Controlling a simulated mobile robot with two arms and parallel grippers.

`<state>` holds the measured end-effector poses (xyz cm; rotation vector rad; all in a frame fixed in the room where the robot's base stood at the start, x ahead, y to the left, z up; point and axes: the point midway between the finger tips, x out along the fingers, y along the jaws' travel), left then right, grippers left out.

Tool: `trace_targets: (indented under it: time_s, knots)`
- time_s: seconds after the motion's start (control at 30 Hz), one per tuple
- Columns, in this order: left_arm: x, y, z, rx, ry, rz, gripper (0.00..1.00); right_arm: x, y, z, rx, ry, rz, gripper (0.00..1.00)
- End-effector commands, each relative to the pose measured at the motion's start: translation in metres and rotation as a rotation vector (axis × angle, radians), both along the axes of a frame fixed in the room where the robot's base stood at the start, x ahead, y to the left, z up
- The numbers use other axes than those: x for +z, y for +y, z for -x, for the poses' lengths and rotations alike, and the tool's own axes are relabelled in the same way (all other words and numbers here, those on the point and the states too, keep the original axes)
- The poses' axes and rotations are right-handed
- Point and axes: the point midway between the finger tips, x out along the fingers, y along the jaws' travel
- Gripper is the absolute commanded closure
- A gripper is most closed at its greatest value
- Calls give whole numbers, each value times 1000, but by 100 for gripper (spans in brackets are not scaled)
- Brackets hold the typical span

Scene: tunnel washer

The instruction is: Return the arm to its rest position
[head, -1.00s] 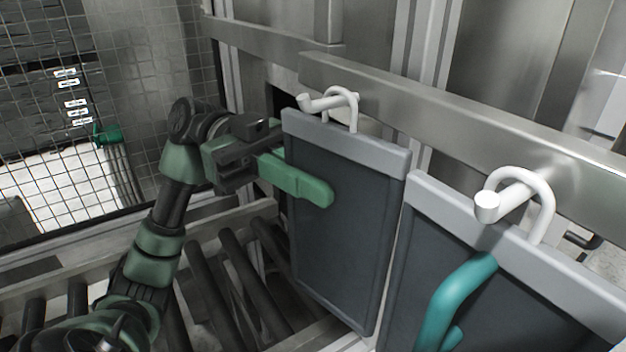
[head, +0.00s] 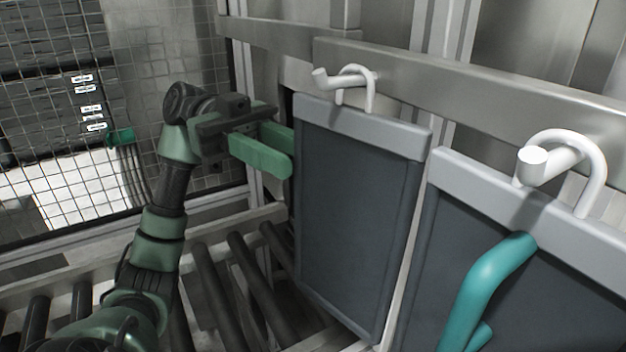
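My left arm comes in from the lower left. Its gripper (head: 287,150) has two green fingers with a narrow gap between them, open and with nothing held in it. The fingertips are at the upper left edge of a dark grey panel (head: 355,215) with a light grey top bar. That panel hangs from a white hook (head: 345,80) on the metal rail. I cannot tell whether the fingers touch the panel edge. My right gripper is not in view.
A second dark panel (head: 425,270) hangs to the right on another white hook (head: 560,160), with a teal curved handle (head: 480,285) in front. A metal rail (head: 480,85) runs above. Black rollers (head: 262,285) lie below. A wire mesh fence (head: 60,190) stands at left.

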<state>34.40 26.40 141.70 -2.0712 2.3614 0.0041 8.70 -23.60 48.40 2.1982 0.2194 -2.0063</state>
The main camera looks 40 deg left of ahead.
Motion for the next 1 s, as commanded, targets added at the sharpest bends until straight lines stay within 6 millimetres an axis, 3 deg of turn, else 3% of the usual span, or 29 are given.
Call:
trace_targets:
  time_s: [0.2,0.57,1.0]
  knots:
    - [0,15,-1,-1,-1,-1,71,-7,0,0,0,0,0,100]
    - [1,12,-1,-2,0,-1,71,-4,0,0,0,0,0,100]
    - [5,-55,8,-3,0,0,71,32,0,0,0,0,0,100]
